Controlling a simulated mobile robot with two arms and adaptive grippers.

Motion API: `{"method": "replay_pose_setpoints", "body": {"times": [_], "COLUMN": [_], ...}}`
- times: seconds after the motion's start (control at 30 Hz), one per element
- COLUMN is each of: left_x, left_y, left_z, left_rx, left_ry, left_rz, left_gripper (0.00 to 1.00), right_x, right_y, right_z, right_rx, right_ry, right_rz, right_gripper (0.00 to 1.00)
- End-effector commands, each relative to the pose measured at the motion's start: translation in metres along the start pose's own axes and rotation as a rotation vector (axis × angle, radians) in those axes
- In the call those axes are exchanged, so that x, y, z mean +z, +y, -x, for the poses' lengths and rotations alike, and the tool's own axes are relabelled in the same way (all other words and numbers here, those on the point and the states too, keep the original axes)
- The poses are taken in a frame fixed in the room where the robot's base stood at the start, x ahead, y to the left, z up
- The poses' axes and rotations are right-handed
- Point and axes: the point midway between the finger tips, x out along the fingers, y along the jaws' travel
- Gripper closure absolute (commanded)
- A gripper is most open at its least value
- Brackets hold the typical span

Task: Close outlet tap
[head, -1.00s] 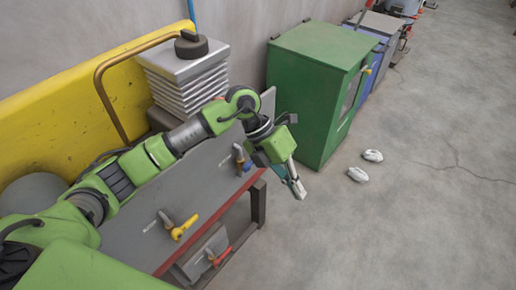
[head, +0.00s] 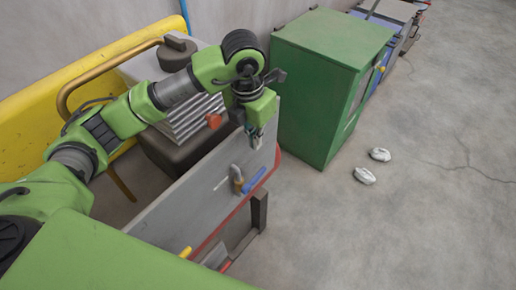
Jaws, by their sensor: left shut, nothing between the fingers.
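On the grey panel (head: 205,205) of the machine, a tap with a brass body (head: 237,179) and a blue handle (head: 254,181) shows below my left gripper. The blue handle slants up to the right. A yellow handle (head: 185,252) and a red handle (head: 225,265) show lower down, partly cut off by my own arm. Which one is the outlet tap, I cannot tell. My left gripper (head: 257,142) is shut and empty, pointing down near the panel's upper right edge, apart from the blue handle. My right gripper is not in view.
A green cabinet (head: 315,105) stands close to the right of my left gripper. A red knob (head: 214,120) shows by the grey ribbed stack (head: 192,122). Two white objects (head: 364,175) lie on the floor.

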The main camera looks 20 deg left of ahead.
Motion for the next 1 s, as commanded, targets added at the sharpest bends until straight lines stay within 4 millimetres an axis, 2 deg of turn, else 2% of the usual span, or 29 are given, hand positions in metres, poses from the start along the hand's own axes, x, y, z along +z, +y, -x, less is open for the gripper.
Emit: {"method": "replay_pose_setpoints", "body": {"times": [0.2, 0.33, 0.47, 0.7, 1.0], "left_x": [-0.002, -0.002, -0.002, -0.001, -0.001], "left_y": [-0.001, -0.001, -0.001, -0.001, -0.001], "left_z": [-0.032, -0.06, -0.088, -0.124, -0.137], "left_rx": [-0.003, -0.004, -0.003, -0.002, -0.002], "left_ry": [0.007, 0.008, 0.007, 0.005, 0.002], "left_rz": [0.0, 0.001, 0.001, 0.0, -0.001], "left_gripper": [1.0, 1.0, 1.0, 1.0, 1.0], "right_x": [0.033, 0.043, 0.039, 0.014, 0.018], "right_y": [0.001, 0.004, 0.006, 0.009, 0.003], "right_z": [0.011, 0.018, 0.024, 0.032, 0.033], "right_rx": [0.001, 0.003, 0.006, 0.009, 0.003], "right_ry": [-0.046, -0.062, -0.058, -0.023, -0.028], "right_rz": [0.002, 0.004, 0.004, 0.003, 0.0], "right_gripper": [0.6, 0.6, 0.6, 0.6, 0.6]}}
